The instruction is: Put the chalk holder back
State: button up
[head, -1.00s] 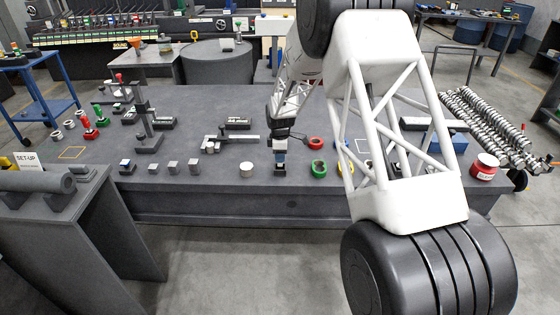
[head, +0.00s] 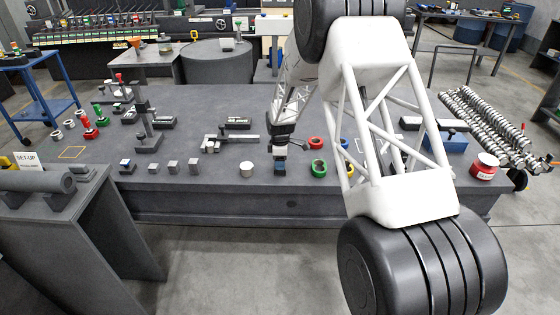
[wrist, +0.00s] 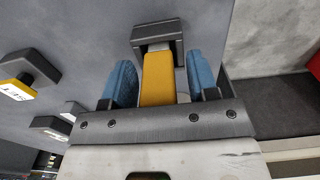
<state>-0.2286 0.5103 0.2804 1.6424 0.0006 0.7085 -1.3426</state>
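A yellow bar-shaped piece (wrist: 158,80) with a dark grey bracket-like end (wrist: 157,36) lies between my fingers in the wrist view. It may be the chalk holder; I see no name on it. My gripper (wrist: 162,82) has two blue finger pads, one on each side of the yellow piece, with narrow gaps showing. It looks open around the piece. In the head view, my gripper (head: 280,167) is low over the front of the dark grey table (head: 225,190). The piece is largely hidden there by the fingers.
Small grey blocks (head: 173,167) stand farther left. In the wrist view, a dark block with a yellow label (wrist: 18,88) is at left.

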jog(key=shift+r, duration=0.2)
notch_tip(320, 180, up, 12)
dwell(0.8)
dwell(0.7)
jog(key=shift+s+d+r, duration=0.2)
jog(key=shift+s+r, duration=0.1)
jog(key=shift+r, duration=0.1)
jog(key=s+d+r+m+t, duration=0.1)
jog(key=s+d+r+m, duration=0.4)
jog(key=s+r, duration=0.6)
jog(key=s+d+r+m, duration=0.4)
jog(key=s+d+r, duration=0.45)
jog(key=s, duration=0.55)
jog(key=s+d+m, duration=0.2)
jog(key=s+m, duration=0.1)
jog(key=s, duration=0.7)
jog(key=s+d+m+t, duration=0.1)
jog(key=s+d+m, duration=0.1)
jog(key=s, duration=0.8)
jog(key=s+d+r+m, duration=0.1)
jog(key=s+m, duration=0.3)
jog(key=s, duration=0.7)
jog(key=shift+d+t, duration=0.3)
jog(key=shift+d, duration=0.45)
